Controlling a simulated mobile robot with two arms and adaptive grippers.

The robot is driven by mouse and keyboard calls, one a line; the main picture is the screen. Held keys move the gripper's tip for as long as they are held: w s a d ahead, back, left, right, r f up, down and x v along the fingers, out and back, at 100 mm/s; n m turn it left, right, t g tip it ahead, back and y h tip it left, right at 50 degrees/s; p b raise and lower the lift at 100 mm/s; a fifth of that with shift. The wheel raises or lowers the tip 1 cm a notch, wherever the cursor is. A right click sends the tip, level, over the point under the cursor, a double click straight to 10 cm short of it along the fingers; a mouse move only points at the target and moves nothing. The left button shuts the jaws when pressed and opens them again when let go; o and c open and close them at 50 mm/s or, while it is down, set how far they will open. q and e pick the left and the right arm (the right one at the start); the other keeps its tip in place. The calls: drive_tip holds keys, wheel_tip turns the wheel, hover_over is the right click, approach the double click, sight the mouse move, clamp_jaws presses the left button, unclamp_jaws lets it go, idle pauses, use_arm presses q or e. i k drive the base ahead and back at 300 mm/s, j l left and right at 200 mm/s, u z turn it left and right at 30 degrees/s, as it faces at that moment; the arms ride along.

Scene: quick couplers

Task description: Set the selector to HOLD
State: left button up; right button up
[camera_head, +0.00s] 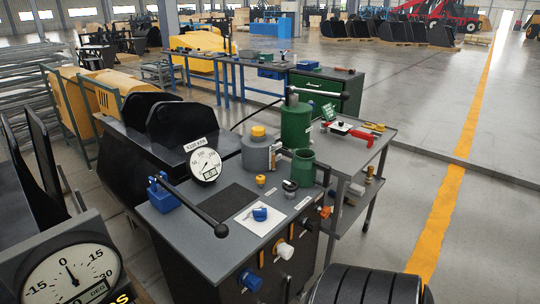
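A grey-topped console (172,222) stands in front of me. On its top a small blue knob (260,214) sits on a white square plate (246,222). It looks like a selector, but its markings are too small to read, so I cannot tell its position. A blue block (160,194) at the left carries a dark lever that ends in a black ball (221,230). On the front face are a blue knob (250,280), a white knob (284,250) and an orange knob (326,212). Neither of my grippers shows in the head view.
A round gauge (205,163) stands at the console's back. Green cylinders (303,168) and a grey one with a yellow cap (258,133) rise there. A side table (362,146) holds a red tool. A large dial (72,275) fills the lower left. Open floor lies right.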

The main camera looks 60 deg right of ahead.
sight(261, 214)
drive_tip(key=z, duration=1.75)
